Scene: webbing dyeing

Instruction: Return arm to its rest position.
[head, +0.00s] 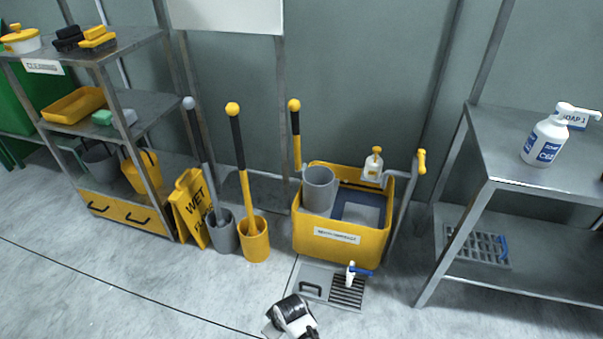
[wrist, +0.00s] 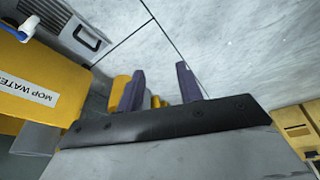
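My arm's white-and-black end (head: 292,315) shows at the bottom middle of the head view, low in front of the floor drain. The head view does not show the fingers clearly. In the wrist view, my gripper (wrist: 158,88) has its two dark purple fingers apart, with nothing seen held between them. Yellow shapes show behind and between the fingers, at a distance. The yellow mop bucket (head: 340,238) stands beyond the arm; in the wrist view its labelled side (wrist: 60,75) is at the left, apart from the fingers.
A floor drain (head: 313,283) with a white-and-blue tap (head: 352,273) lies before the bucket. A wet-floor sign (head: 190,208) and a yellow holder (head: 255,240) with a long handle stand left. A metal bench (head: 500,160) is right, shelving (head: 140,105) left. Open floor lies at front left.

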